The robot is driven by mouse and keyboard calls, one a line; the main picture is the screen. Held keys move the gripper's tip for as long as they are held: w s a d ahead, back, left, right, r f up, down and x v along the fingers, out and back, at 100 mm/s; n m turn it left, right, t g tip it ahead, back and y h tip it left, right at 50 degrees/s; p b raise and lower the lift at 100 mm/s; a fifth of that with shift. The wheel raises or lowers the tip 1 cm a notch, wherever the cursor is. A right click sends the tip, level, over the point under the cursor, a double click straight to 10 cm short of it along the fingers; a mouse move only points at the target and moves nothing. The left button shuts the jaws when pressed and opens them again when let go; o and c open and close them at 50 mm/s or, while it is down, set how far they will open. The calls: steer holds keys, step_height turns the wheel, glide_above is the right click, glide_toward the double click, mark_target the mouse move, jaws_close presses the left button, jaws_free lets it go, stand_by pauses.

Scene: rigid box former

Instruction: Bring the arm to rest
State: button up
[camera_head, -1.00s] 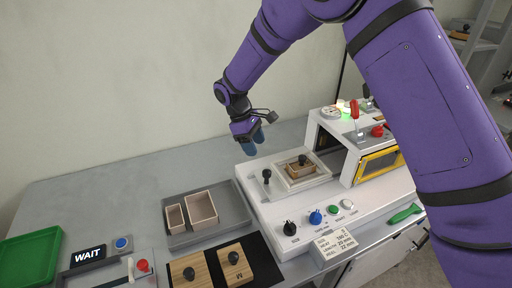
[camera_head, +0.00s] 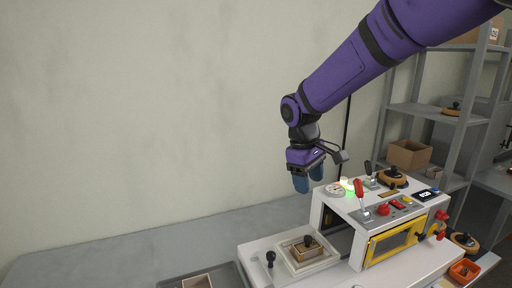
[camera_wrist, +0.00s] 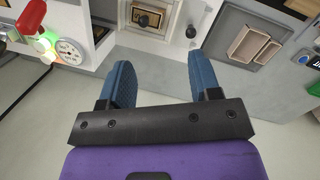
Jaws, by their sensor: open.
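My purple arm reaches in from the upper right in the head view. My gripper (camera_head: 308,183) hangs in the air above the back of the white machine (camera_head: 262,247), clear of it. In the wrist view its two blue fingers (camera_wrist: 164,84) stand wide apart with nothing between them. A wooden block with a black knob (camera_head: 306,247) sits in the pale square seat at the machine's left part. It also shows in the wrist view (camera_wrist: 147,19), beyond the fingers.
The machine's housing carries a red-handled lever (camera_head: 360,188), a round gauge (camera_head: 334,190) and a yellow-framed window (camera_head: 390,241). A grey tray (camera_wrist: 233,54) holds two beige boxes. Grey shelves (camera_head: 428,112) stand at the right. The bench (camera_head: 130,257) behind the machine is bare.

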steer(key=s+d+r+m+t+y, duration=0.1)
steer(key=s+d+r+m+t, duration=0.15)
steer(key=s+d+r, duration=0.6)
steer(key=s+d+r+m+t+y, duration=0.1)
steer(key=s+d+r+m, duration=0.4)
steer(key=s, duration=0.6)
steer(key=s+d+f+m+t, duration=0.1)
steer(key=s+d+f+t, duration=0.1)
steer(key=s, duration=0.6)
steer(key=shift+s+d+f+m, duration=0.2)
steer(key=shift+d+f+m, duration=0.25)
steer(key=shift+d, duration=0.45)
